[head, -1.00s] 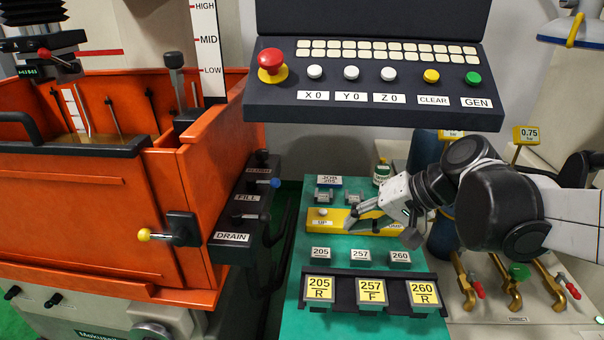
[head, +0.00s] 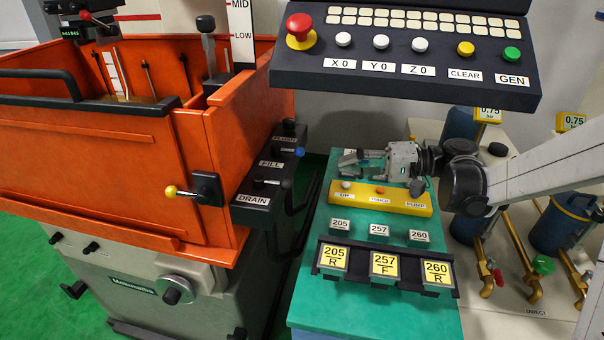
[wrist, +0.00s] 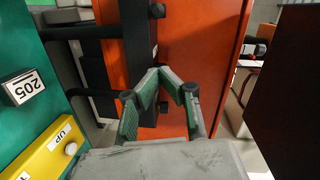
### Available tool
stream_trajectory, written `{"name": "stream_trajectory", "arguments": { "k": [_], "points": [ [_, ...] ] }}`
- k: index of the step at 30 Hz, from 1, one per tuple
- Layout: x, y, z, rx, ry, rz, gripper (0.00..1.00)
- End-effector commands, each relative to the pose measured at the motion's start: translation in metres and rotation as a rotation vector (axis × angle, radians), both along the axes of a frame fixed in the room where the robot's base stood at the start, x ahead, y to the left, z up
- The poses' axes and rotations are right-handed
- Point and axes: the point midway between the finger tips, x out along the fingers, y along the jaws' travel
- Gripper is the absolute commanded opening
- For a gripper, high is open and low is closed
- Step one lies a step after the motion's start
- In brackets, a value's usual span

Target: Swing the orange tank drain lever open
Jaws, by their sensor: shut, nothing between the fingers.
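The orange tank (head: 90,150) stands at left in the head view. A dark valve block (head: 253,215) runs along its right side, with levers labelled DRAIN, FILL and a third, hard-to-read word. The drain lever (head: 271,183) has a dark handle pointing right, beside the DRAIN label (head: 253,200). My gripper (head: 343,161) is shut and empty above the green bench, pointing left, to the right of the valve block and apart from it. In the wrist view the shut fingertips (wrist: 163,73) lie in front of the orange tank wall (wrist: 190,40); I cannot pick out the drain lever there.
A yellow-knobbed lever (head: 183,192) is on the tank's front. The control console (head: 400,85) overhangs the green bench (head: 370,310). A yellow button panel (head: 380,199) lies below my gripper, with numbered blocks in front. A dark gap separates bench and valve block.

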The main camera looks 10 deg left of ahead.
Motion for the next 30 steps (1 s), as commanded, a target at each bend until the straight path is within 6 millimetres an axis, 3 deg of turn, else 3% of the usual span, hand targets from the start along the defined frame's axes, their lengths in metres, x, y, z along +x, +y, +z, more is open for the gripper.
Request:
{"name": "stream_trajectory", "arguments": {
  "k": [8,21,26,30],
  "points": [
    [0.008,0.000,-0.006,0.090,-0.006,0.044,0.00],
    [0.008,0.002,-0.006,0.096,-0.007,0.047,0.00],
    [0.005,0.016,-0.006,0.095,-0.007,0.049,0.00],
    [0.002,0.039,-0.006,0.095,-0.007,0.051,0.00]
  ]
}}
